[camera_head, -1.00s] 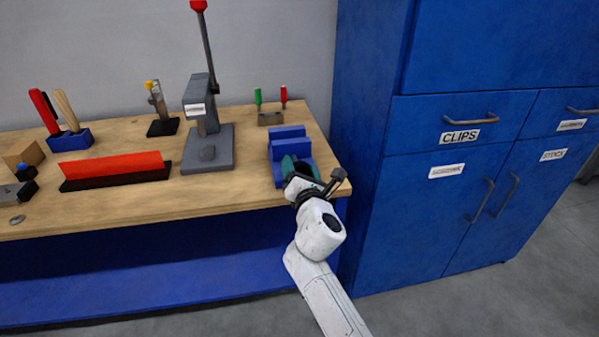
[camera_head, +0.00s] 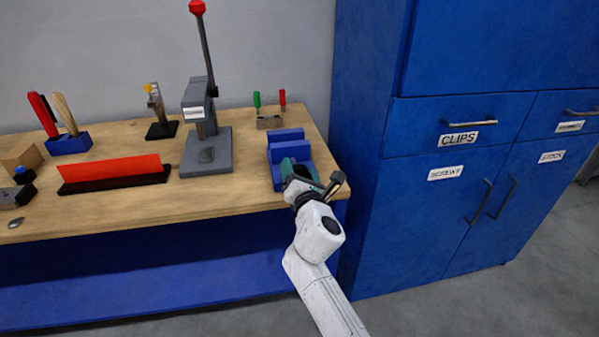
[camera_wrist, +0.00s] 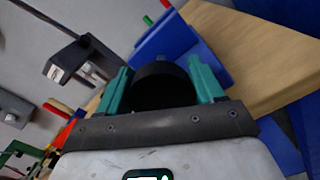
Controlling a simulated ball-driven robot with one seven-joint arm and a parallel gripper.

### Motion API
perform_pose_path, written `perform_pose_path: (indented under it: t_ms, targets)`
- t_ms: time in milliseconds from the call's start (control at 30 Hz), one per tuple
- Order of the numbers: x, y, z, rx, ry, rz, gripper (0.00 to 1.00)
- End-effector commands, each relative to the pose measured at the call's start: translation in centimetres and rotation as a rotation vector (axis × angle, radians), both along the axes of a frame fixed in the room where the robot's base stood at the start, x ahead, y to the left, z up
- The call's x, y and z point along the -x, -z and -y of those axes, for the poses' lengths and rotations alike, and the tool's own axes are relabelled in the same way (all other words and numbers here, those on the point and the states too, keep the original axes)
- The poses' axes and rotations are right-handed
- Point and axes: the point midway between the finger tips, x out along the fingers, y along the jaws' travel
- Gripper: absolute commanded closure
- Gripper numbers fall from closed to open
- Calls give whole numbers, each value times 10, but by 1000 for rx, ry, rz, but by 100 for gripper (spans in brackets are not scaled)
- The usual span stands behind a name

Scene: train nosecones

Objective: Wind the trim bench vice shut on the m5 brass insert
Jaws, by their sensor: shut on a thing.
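The blue bench vice (camera_head: 284,143) stands at the right front corner of the wooden bench; it also shows in the wrist view (camera_wrist: 190,45). My gripper (camera_head: 300,172) is at the vice's front end. In the wrist view my gripper's green fingers (camera_wrist: 163,82) are on either side of a dark round part (camera_wrist: 162,88) at the front of the vice, and are shut on it. A dark handle with a knob (camera_head: 336,180) sticks out to the right of my gripper. The brass insert cannot be made out in either view.
A grey arbor press (camera_head: 208,150) with a red-knobbed lever stands left of the vice. A small rack (camera_head: 269,121) with green and red tools is behind it. A blue cabinet (camera_head: 400,180) rises close on the right. Bare bench top (camera_head: 215,195) lies front left.

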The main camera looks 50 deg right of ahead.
Motion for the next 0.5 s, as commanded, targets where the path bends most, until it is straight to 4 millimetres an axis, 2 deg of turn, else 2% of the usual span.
perform_pose_path:
  t_ms: [33, 267, 300, 500]
  targets:
    - [-2, 13, -7, -16, -16, -16, 64]
    - [-2, 13, -8, -16, -16, -16, 64]
    - [-2, 13, -8, -16, -16, -16, 32]
    - [-2, 13, -8, -16, -16, -16, 13]
